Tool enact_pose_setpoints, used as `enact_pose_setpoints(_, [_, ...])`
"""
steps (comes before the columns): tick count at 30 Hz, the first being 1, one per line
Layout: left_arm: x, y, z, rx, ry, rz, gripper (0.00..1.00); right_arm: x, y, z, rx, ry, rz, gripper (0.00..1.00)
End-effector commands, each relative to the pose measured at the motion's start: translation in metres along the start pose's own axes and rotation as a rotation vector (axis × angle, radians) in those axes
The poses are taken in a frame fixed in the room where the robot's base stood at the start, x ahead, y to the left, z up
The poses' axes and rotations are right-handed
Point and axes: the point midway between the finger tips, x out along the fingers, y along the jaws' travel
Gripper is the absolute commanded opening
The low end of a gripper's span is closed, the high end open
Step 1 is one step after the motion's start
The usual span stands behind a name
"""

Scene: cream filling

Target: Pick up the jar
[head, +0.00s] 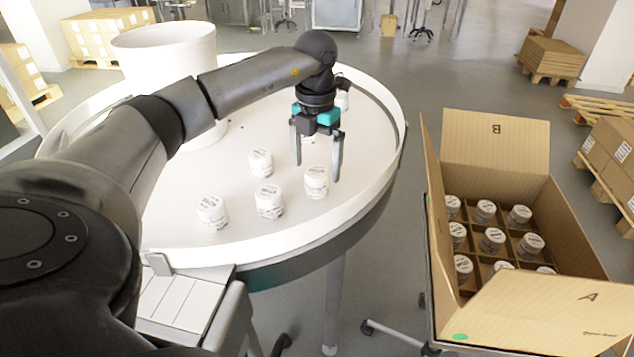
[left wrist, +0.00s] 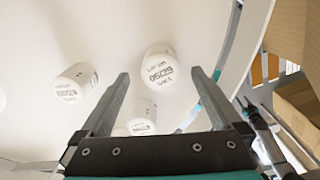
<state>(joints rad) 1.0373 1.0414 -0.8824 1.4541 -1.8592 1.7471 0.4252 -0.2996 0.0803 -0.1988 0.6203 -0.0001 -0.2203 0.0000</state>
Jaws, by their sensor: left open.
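Several white jars with printed lids stand on the round white table (head: 235,235). One jar (head: 317,184) stands near the table's right side, just below my left gripper (head: 316,172) in the head view. My left gripper is open and empty, fingers pointing down. In the left wrist view a jar (left wrist: 160,70) shows between and just past the fingertips, with no visible contact. Other jars (head: 269,201), (head: 212,211) and (head: 261,162) stand to the left. A jar behind the gripper is partly hidden. My right gripper is out of view.
A raised rim (head: 398,120) runs round the table. A large white cylinder (head: 168,50) stands at the back left. An open cardboard box (head: 490,150) at the right holds several jars in divided compartments. Floor shows between table and box.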

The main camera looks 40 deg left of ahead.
Motion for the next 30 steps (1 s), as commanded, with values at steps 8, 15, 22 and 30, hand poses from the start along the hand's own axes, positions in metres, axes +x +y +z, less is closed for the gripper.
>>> enact_pose_setpoints(8, [0.042,-0.001,0.001,0.001,0.004,0.001,0.99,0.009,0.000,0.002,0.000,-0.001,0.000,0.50])
enact_pose_setpoints(15, [0.048,-0.001,0.001,0.002,0.002,0.000,0.99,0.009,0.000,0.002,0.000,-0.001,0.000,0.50])
enact_pose_setpoints(22, [0.048,-0.001,0.002,0.001,0.002,0.000,0.83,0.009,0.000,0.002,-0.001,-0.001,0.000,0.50])
enact_pose_setpoints(30, [0.047,-0.001,0.002,0.001,0.001,0.000,0.52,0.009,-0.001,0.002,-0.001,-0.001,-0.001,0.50])
